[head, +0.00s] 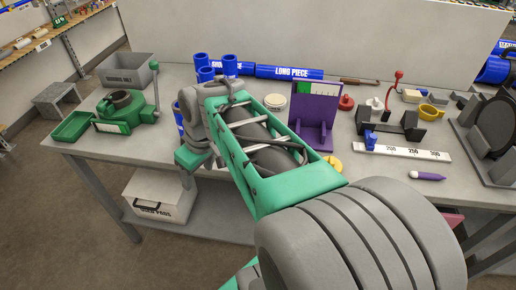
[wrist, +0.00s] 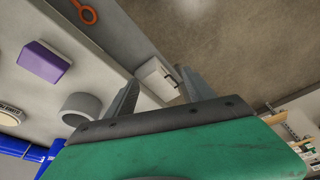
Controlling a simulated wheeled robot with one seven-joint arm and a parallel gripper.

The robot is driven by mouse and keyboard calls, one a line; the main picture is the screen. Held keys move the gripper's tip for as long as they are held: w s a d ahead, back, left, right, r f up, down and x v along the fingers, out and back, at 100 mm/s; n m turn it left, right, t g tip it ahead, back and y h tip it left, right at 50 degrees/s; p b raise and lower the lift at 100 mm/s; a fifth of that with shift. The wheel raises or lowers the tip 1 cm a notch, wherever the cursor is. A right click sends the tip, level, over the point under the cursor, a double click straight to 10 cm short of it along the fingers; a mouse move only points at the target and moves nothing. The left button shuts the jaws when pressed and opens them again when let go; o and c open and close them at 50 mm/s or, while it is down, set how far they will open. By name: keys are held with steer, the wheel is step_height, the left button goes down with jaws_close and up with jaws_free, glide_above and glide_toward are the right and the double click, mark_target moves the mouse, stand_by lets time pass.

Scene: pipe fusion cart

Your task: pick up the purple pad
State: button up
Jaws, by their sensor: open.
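The purple pad (wrist: 43,62) is a small block with a purple face and a pale side. It lies on the bench top at the left of the wrist view. I cannot make it out in the head view, where my arm covers part of the bench. My gripper (wrist: 158,76) is open with nothing between its fingers. In the wrist view it points past the bench's edge, apart from the pad.
A grey ring (wrist: 82,107) lies near the pad, with an orange ring-ended thing (wrist: 86,10) further along. A white used-pads box (head: 160,197) sits below the bench. A purple upright bracket (head: 312,120), blue pipes (head: 290,72) and a green clamp (head: 122,112) stand on the bench.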

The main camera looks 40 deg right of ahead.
steer(key=shift+o, duration=0.6)
steer(key=w+d+n+y, duration=0.1)
steer(key=d+n, duration=0.1)
steer(key=d, duration=1.1)
steer(key=shift+w+r, duration=0.25)
steer(key=shift+w, duration=0.1)
steer(key=s+d+n, duration=0.1)
steer(key=d, duration=0.2)
steer(key=s+d+n, duration=0.1)
steer(key=d, duration=0.2)
steer(key=s+d, duration=0.1)
steer(key=d, duration=0.3)
steer(key=shift+s+f+n+t+y+p, duration=0.25)
steer(key=shift+f+n+t+y+p, duration=0.05)
steer(key=shift+n+y, duration=0.1)
steer(key=x, duration=0.7)
steer(key=shift+f, duration=0.3)
steer(key=c, duration=1.4)
steer(key=shift+r, duration=0.15)
steer(key=shift+c, duration=0.2)
steer(key=shift+r, duration=0.25)
step_height(320, 180, up, 2)
steer(key=shift+r, duration=0.25)
steer(key=s+a+r, duration=0.3)
steer(key=s+r, duration=0.6)
steer(key=s, duration=0.4)
steer(key=shift+s+r, duration=0.3)
steer(key=shift+r, duration=0.1)
